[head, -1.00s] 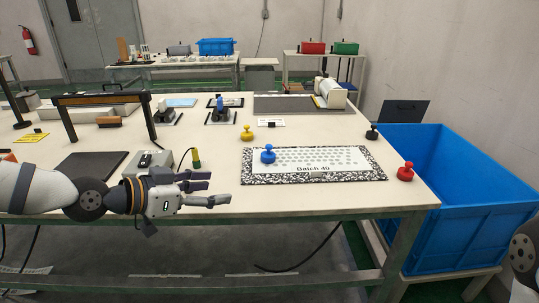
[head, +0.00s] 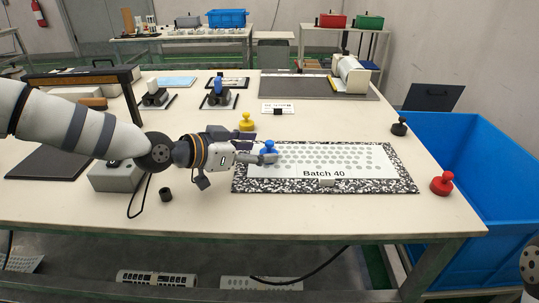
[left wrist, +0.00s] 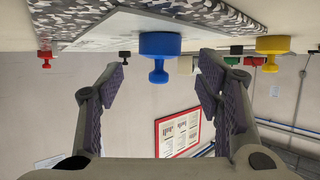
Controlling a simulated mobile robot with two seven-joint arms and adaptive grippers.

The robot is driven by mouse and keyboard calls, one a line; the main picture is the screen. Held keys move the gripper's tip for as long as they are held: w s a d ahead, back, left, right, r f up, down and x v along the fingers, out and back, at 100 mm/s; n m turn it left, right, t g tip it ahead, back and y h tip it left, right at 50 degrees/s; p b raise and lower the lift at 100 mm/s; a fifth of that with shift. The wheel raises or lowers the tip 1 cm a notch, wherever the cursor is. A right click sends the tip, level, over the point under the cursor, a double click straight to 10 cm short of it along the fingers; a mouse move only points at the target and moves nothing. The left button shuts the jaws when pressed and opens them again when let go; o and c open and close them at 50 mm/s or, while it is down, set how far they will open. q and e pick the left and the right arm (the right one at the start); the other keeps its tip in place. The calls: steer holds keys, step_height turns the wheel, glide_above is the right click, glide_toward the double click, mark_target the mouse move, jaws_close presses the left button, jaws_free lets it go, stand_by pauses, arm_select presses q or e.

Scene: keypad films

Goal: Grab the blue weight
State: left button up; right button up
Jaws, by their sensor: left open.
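The blue weight (head: 268,147), a round base with a knob, stands upright on the left part of the dotted white "Batch 40" sheet. My left gripper (head: 262,152) reaches it from the left, with one finger low in front of its base. In the left wrist view, which looks upside down, the blue weight (left wrist: 160,45) shows centred between the open fingertips (left wrist: 162,75), with a gap on both sides. Whether its knob is fully between the fingers is hard to tell. My right gripper is out of view.
The sheet (head: 377,173) lies on a speckled board (head: 405,186). A yellow weight (head: 247,122) stands close behind the gripper. A red weight (head: 442,183) and a black weight (head: 399,127) stand to the right. A grey box (head: 115,178) sits under my left arm. A blue bin (head: 480,165) is beyond the right edge.

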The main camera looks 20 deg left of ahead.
mark_target(269, 151)
arm_select(q)
steer(key=shift+w+d+f, duration=0.45)
steer(key=shift+w+f, duration=0.1)
steer(key=shift+w, duration=0.05)
steer(key=shift+w+d, duration=0.25)
steer(key=shift+w, duration=0.15)
steer(key=shift+r, duration=0.1)
jaws_close()
steer(key=shift+r, duration=0.15)
